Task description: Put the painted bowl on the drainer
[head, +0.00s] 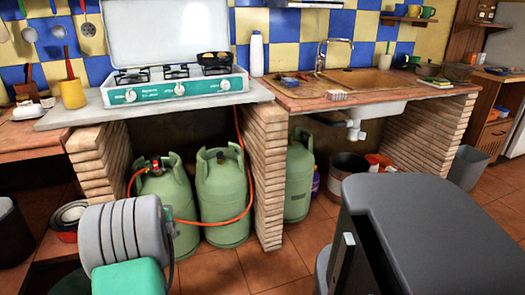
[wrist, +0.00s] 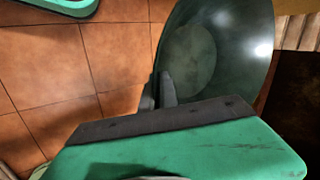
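A dark green bowl (wrist: 215,60) with a smooth, shiny inside fills the upper middle of the wrist view, tilted; I take it for the painted bowl, though no painted pattern shows. The two dark fingers of my gripper (wrist: 157,95) sit close together at its near left rim, which runs between them. A dark green edge (head: 72,284) at the lower left of the head view looks like the same bowl, mostly cut off. My fingers are hidden in the head view. No separate drainer rack is clear; the brown sink top (head: 305,95) has a flat part left of the basin (head: 372,82).
A stove (head: 175,88) stands on the counter left of the sink. Green gas cylinders (head: 222,195) stand below, with an orange hose. Stacked bowls (head: 68,218) sit on a low shelf at left. A brick pillar (head: 265,175) separates the bays. Tiled floor (head: 240,268) is open in front.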

